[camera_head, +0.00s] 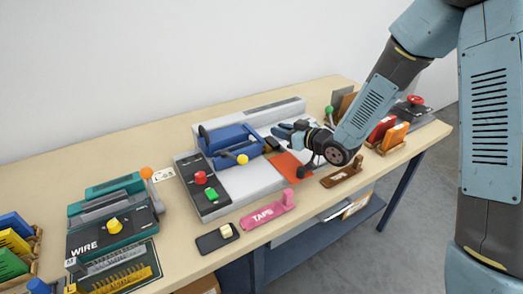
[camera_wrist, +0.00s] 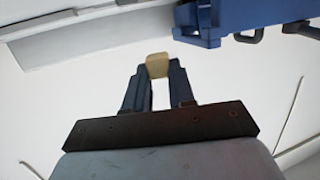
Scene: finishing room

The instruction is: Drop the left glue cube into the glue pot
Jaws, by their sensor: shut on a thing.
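My gripper (camera_head: 286,131) reaches in from the right over the white bed of the machine with the blue clamp. In the wrist view, its two dark blue fingers (camera_wrist: 157,76) are shut on a tan glue cube (camera_wrist: 158,65), held at the fingertips. The head view does not clearly show this cube. Another pale cube (camera_head: 226,230) sits on the right part of a black holder (camera_head: 211,243) at the table's front; the holder's left part is bare. A small dark block (camera_head: 272,144) lies below my fingertips; I cannot tell whether it is the glue pot.
The blue clamp (camera_head: 232,141) with a yellow knob is close left of my gripper; its blue body (camera_wrist: 200,22) shows in the wrist view. A pink tape holder (camera_head: 265,213), a brown stand (camera_head: 341,176) and a green wire machine (camera_head: 110,225) stand on the wooden table (camera_head: 170,255).

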